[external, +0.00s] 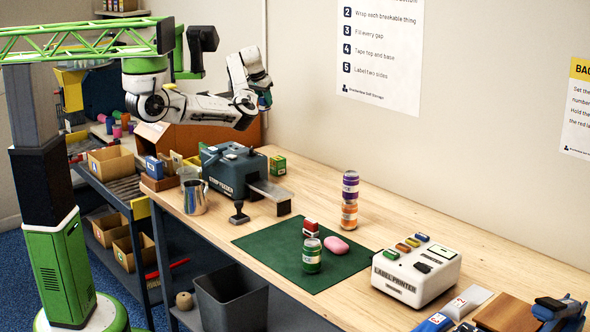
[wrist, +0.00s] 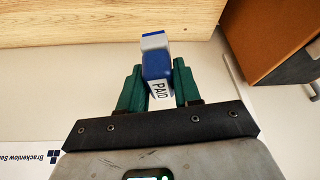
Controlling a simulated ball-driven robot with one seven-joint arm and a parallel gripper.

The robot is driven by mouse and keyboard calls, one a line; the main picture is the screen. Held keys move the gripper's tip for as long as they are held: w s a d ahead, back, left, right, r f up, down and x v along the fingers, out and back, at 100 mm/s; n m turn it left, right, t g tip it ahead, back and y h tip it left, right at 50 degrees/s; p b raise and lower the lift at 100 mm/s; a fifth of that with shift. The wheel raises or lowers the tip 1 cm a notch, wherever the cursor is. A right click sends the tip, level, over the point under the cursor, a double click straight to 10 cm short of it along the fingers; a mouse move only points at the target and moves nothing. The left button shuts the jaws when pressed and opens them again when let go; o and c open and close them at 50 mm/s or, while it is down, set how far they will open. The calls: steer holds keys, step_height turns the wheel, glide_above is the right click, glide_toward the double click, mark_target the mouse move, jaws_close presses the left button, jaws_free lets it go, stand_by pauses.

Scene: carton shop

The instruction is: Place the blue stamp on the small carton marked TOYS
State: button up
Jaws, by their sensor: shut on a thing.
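My gripper (wrist: 160,88) is shut on the blue stamp (wrist: 157,66), whose white label reads PAID. The stamp sits between the two green fingers, its grey-white end pointing away from the palm. In the external view my gripper (external: 265,101) is raised high near the wall, above the back of the bench and beyond the strip feeder. The stamp is too small to make out clearly there. No carton marked TOYS can be read in either view. A large brown carton (external: 221,138) stands behind the strip feeder; its front is mostly hidden.
The strip feeder (external: 228,175) and a metal jug (external: 195,197) stand on the bench (external: 313,181). A green mat (external: 262,242) holds a green jar, a red stamp-like item and a pink oval. Stacked jars (external: 350,200) and a label printer (external: 417,272) stand farther right.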

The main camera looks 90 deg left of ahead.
steer(key=s+a+n, duration=0.2)
steer(key=s+a, duration=0.2)
steer(key=s, duration=0.6)
steer(key=shift+g, duration=0.4)
step_height(320, 180, down, 15)
steer(key=shift+w+r+p, duration=0.1)
steer(key=shift+w+p, duration=0.05)
steer(key=shift+p, duration=0.5)
steer(key=shift+f+p, duration=0.3)
steer(key=shift+f, duration=1.95)
steer(key=shift+f, duration=0.15)
steer(key=o, duration=1.1)
steer(key=shift+c, duration=0.2)
